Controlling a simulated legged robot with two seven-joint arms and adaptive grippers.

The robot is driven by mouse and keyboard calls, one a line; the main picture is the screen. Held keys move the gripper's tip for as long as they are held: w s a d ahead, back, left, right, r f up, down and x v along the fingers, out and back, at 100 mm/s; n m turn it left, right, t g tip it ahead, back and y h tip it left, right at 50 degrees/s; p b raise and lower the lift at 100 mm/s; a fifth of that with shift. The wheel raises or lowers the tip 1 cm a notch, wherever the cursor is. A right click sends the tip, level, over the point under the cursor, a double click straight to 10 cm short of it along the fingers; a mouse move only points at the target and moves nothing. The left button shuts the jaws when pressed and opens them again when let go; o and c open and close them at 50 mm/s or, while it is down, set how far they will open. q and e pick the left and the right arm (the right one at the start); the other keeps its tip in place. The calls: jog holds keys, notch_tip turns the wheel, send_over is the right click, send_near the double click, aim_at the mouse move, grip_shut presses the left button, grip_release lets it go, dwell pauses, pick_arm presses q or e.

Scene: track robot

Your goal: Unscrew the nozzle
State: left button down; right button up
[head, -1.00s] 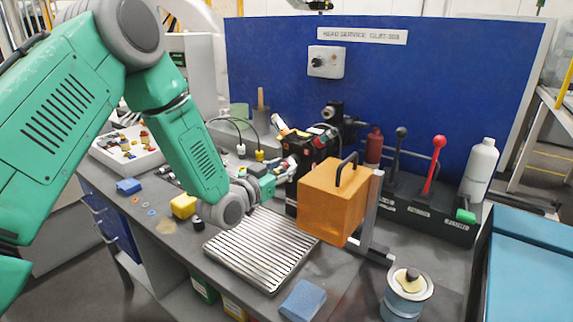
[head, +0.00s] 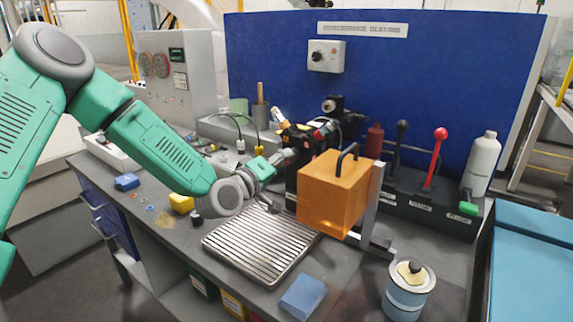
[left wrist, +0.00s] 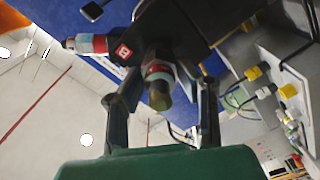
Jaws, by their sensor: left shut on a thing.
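The black printing head (head: 296,142) stands upright at the back middle of the bench, with several nozzles sticking out of it. In the left wrist view the nozzle (left wrist: 160,86) has a red and white ring and a dull yellow tip, and it points toward the camera. My left gripper (head: 284,158) is at the head's left side, with its two fingers on either side of this nozzle; it is shut on the nozzle. Another nozzle (left wrist: 88,44) with a red ring points left in the wrist view. The head view shows the gripped nozzle only partly. My right gripper is not in view.
An orange block (head: 332,200) with a black handle stands just right of the head. A ribbed metal tray (head: 255,250) lies below my gripper. A blue sponge (head: 302,296), a tin (head: 407,292) and levers (head: 436,160) stand around the right side. A blue panel (head: 430,80) closes the back.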

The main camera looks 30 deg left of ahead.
pick_arm(q)
jog(key=shift+w+r, duration=0.15)
jog(key=shift+r, duration=0.3)
jog(key=n+b, duration=0.1)
jog(key=n, duration=0.2)
jog(key=shift+f, duration=0.15)
jog(key=n+b, duration=0.2)
jog(key=n, duration=0.1)
jog(key=c, duration=1.1)
grip_release()
jog(key=shift+d, duration=0.2)
jog(key=shift+s+f, duration=0.15)
jog(key=shift+s, duration=0.05)
jog(key=s, duration=1.1)
jog(key=shift+s+a, duration=0.35)
jog(key=shift+a, duration=0.05)
